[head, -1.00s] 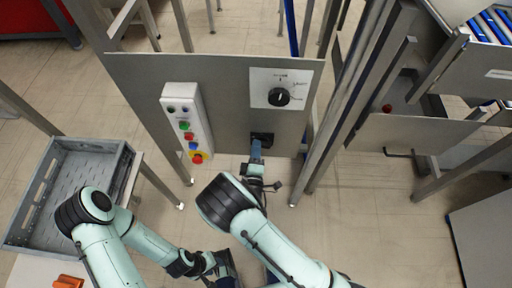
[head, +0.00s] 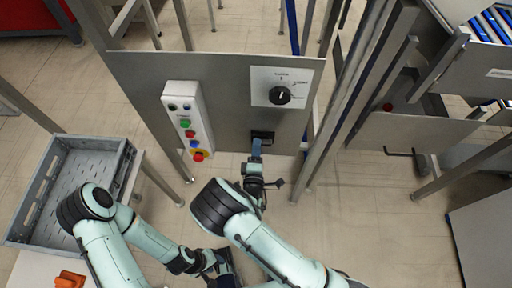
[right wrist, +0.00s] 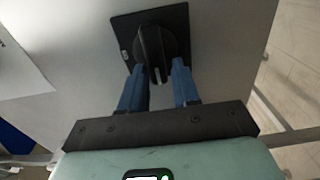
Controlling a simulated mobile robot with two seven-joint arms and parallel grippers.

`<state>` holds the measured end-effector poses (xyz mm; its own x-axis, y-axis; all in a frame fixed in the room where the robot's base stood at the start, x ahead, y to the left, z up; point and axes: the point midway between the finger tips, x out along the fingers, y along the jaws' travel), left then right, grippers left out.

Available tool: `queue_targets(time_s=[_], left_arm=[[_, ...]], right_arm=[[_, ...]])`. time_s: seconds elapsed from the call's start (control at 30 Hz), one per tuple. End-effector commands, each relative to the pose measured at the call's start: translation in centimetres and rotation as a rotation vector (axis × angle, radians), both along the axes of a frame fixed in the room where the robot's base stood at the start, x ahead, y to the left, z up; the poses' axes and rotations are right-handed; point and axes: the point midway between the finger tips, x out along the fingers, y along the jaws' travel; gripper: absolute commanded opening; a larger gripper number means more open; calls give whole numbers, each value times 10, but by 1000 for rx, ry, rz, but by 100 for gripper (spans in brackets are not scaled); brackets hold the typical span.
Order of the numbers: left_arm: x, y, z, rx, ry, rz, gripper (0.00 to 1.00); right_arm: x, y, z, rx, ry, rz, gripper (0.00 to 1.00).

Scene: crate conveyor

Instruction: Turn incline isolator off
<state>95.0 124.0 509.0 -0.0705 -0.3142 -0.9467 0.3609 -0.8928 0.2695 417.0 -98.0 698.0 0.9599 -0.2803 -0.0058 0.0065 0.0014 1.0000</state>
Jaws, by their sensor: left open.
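The isolator is a dark rotary knob (right wrist: 155,48) on a black square plate (right wrist: 124,30), set in the grey panel. Its ridge stands nearly upright in the right wrist view. In the head view the isolator (head: 263,135) sits low on the panel, partly covered by my right gripper. My right gripper (right wrist: 159,68) is open, its two blue fingers apart with the lower end of the knob between their tips. I cannot tell whether they touch it. In the head view it reaches up from below (head: 256,146). My left gripper (head: 224,268) is open at the bottom, partly cut off.
A larger black selector dial (head: 279,95) on a white plate is above the isolator. A white button box (head: 188,118) with coloured buttons is to its left. Steel posts (head: 352,100) stand close on the right. A grey crate (head: 120,172) lies at the left.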

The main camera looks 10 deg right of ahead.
Motion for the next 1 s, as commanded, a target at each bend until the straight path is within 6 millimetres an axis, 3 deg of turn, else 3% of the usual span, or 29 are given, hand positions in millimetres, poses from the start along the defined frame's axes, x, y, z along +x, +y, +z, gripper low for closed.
queue_targets(time_s=[0.33, 0.47, 1.0], left_arm=[[0, 0, 0, 0, 0, 0, 43], [0, 0, 0, 0, 0, 0, 43], [0, 0, 0, 0, 0, 0, 43]], right_arm=[[0, 1, 1, 1, -4, 3, 46], [-10, 5, 1, 1, -2, 5, 46], [-113, 34, 1, -1, -2, 5, 46]])
